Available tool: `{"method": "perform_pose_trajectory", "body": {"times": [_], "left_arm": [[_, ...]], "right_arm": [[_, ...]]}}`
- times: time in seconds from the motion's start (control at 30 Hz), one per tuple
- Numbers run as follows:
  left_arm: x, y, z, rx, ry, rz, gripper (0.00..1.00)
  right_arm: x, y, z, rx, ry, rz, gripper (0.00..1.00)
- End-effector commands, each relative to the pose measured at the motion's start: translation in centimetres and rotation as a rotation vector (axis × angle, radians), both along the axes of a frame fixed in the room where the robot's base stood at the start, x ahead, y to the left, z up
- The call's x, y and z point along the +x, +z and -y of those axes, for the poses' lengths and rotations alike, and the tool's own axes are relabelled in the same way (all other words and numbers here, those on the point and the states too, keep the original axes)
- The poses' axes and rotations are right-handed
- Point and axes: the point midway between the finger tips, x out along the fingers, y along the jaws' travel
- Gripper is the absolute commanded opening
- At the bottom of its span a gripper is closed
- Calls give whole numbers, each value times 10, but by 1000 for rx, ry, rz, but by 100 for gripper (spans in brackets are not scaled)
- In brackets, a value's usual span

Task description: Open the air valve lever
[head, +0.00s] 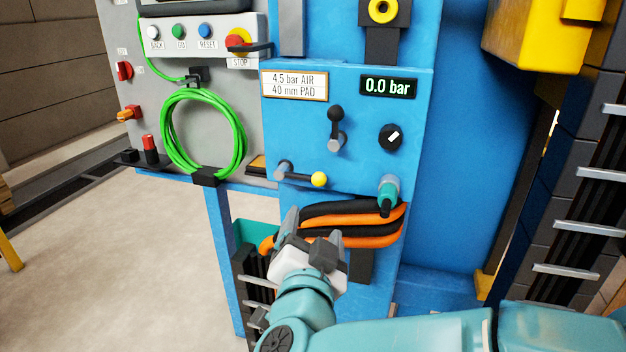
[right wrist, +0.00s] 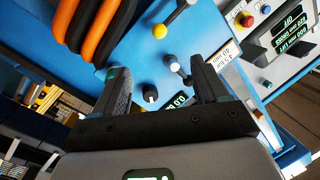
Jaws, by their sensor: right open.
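A blue panel (head: 295,130) carries a lever with a yellow ball (head: 319,179), lying nearly level with its grey pivot at the left end. A second lever with a black knob (head: 336,114) stands upright above it. I take the yellow-ball lever as the air valve lever; no label on it is readable. In the right wrist view the yellow ball (right wrist: 159,31) lies beyond the fingertips. My right gripper (head: 309,230) is open and empty, below the yellow-ball lever and apart from it, pointing toward the panel. My left gripper is not in view.
The pressure display (head: 388,87) reads 0.0 bar. A black dial (head: 391,137) and a teal hose fitting (head: 388,190) sit at the right. Orange and black hoses (head: 350,222) hang just behind my gripper. A green cable coil (head: 203,135) hangs at the left.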

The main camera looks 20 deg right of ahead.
Motion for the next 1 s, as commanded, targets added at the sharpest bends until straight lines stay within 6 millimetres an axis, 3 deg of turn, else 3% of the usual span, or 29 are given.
{"method": "perform_pose_trajectory", "body": {"times": [0.17,0.7,1.0], "left_arm": [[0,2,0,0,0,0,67],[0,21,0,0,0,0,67],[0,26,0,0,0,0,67]], "right_arm": [[11,2,0,0,10,2,73],[128,2,42,-1,10,1,73],[155,1,51,-1,13,1,73]]}}
